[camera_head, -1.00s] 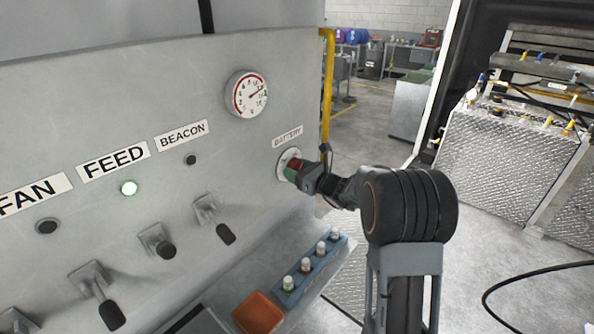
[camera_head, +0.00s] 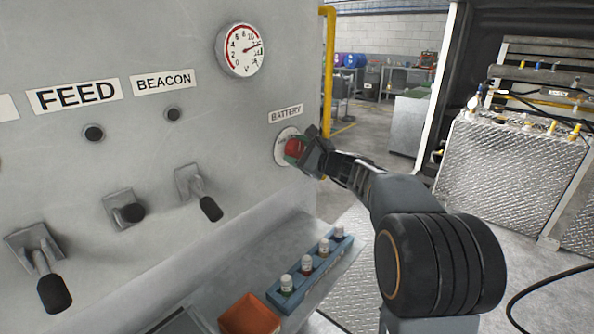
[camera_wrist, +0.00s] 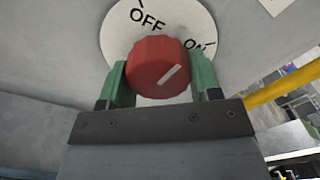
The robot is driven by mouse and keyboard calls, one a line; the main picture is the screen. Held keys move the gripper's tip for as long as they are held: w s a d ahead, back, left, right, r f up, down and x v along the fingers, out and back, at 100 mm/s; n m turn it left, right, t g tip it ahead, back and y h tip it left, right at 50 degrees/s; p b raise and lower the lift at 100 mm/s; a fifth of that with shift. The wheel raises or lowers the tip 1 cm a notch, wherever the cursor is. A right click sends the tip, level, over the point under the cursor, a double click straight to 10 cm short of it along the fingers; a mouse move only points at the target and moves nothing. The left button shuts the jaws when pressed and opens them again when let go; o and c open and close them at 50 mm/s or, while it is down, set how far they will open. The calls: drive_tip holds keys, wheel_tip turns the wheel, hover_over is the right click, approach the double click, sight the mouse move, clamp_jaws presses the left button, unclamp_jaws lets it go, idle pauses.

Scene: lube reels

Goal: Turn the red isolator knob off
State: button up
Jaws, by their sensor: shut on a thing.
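The red isolator knob (camera_head: 294,149) sits on a round white plate under the BATTERY label (camera_head: 285,114) on the grey panel. My gripper (camera_head: 312,156) reaches the knob from the right. In the wrist view the green fingers of my gripper (camera_wrist: 160,82) are shut on the knob, one on each side.
Black-handled levers (camera_head: 204,198) stick out of the panel left of the knob. A gauge (camera_head: 240,50) is above. A blue rack (camera_head: 306,290) of several small capped bottles and an orange tray (camera_head: 249,317) lie below. A yellow pipe (camera_head: 328,70) runs along the panel's right edge.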

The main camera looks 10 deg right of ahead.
drive_tip(key=n+b, duration=0.3)
drive_tip(key=b, duration=0.2)
drive_tip(key=n+b, duration=0.2)
drive_tip(key=b, duration=0.1)
drive_tip(key=shift+f+n, duration=0.25)
drive_tip(key=shift+n, duration=0.05)
drive_tip(key=n+b, duration=0.3)
drive_tip(key=shift+w+d+r, duration=0.1)
drive_tip(key=shift+r, duration=0.15)
drive_tip(key=shift+r+n+b, duration=0.1)
drive_tip(key=shift+n+b, duration=0.5)
drive_tip(key=shift+b, duration=0.05)
drive_tip(key=shift+r, duration=0.1)
drive_tip(key=o, duration=0.9)
drive_tip(key=b+v, duration=0.1)
drive_tip(key=v, duration=1.2)
drive_tip(key=shift+s+d, duration=0.2)
drive_tip(key=shift+s, duration=0.2)
